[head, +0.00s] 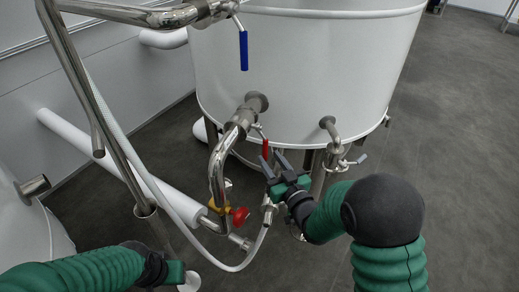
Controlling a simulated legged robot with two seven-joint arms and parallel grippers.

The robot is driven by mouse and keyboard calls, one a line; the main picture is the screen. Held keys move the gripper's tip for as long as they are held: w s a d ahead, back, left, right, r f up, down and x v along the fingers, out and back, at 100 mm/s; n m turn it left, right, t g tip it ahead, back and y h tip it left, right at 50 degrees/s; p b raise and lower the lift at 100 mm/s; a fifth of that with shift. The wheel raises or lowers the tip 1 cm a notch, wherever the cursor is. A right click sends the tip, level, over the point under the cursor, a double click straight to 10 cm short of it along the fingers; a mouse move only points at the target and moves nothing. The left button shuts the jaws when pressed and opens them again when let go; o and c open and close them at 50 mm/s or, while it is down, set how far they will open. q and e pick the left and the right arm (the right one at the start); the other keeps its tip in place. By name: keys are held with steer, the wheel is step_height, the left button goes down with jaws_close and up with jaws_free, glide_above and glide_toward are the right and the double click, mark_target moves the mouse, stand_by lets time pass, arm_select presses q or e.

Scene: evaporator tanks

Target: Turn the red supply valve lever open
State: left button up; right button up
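The red lever (265,149) hangs downward from a small valve on the steel pipe at the front of the white tank. My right gripper (273,158) is just below and beside the lever, with its two dark fingers apart. The lever's lower end is close to the fingertips; I cannot tell whether they touch or whether it lies between them. My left gripper (176,272) is low at the left, away from the lever; its fingers cannot be made out.
The white tank (320,60) fills the upper middle. A blue lever (243,50) hangs higher up, and a red knob (240,216) sits on a yellow valve below. Pipes and a pale hose (150,185) crowd the left. The grey floor (455,150) at right is clear.

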steer(key=b+x, duration=0.1)
steer(key=x, duration=0.6)
steer(key=shift+a, duration=0.15)
steer(key=shift+w, duration=0.1)
steer(key=c, duration=0.3)
jaws_close()
stand_by(0.7)
